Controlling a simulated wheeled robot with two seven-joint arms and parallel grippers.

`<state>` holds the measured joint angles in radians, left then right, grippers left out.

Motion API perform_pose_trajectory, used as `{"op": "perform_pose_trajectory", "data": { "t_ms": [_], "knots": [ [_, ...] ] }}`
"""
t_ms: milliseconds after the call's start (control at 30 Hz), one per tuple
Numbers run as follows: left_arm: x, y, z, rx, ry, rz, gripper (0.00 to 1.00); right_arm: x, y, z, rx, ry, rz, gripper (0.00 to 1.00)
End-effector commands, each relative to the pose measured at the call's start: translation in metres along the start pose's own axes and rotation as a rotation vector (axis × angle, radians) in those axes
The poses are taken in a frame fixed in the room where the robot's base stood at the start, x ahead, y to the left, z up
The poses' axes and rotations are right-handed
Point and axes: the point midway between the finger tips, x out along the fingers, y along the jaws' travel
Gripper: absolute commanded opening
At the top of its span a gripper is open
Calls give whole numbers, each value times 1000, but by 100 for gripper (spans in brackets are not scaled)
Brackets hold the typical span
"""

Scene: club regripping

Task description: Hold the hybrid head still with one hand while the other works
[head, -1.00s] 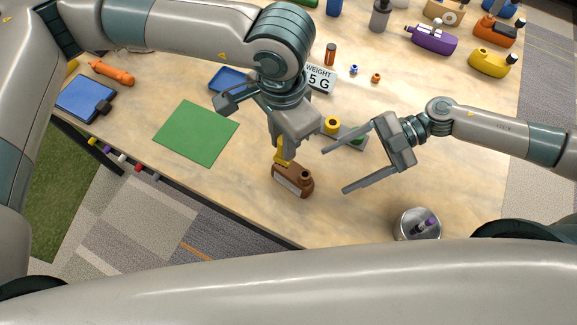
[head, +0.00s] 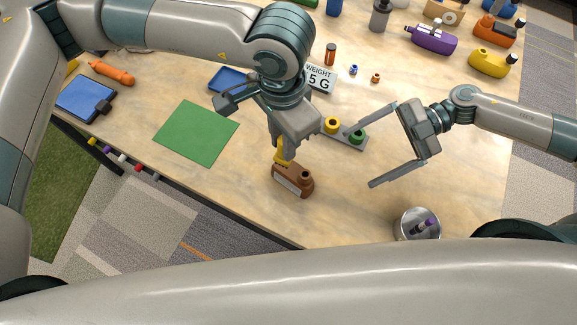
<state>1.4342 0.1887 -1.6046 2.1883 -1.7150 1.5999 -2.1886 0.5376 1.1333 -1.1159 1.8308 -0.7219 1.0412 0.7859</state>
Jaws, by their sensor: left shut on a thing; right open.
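The brown club head (head: 292,182), which I take for the hybrid head, rests on the table near its front edge. My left gripper (head: 281,154) comes down from above and is shut at the head's back left end. A yellow piece (head: 284,148) shows at its fingertips; I cannot tell whether it is part of the head. My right gripper (head: 358,156) is open and empty, to the right of the head and apart from it.
A grey holder (head: 346,134) with a yellow ring (head: 332,125) and a green ring (head: 357,137) lies behind the grippers. A metal cup (head: 402,228) with a purple item stands at the front right. A green mat (head: 197,133) lies left. Several club heads stand at the back right.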

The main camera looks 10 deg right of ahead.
Motion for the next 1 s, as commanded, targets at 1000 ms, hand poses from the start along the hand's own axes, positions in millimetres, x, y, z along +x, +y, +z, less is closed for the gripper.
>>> {"op": "perform_pose_trajectory", "data": {
  "t_ms": [1000],
  "knots": [
    [0, 0, 0, 0, 0, 0, 0, -61, 0, 0, -1, 1, 0, 93]
  ]
}}
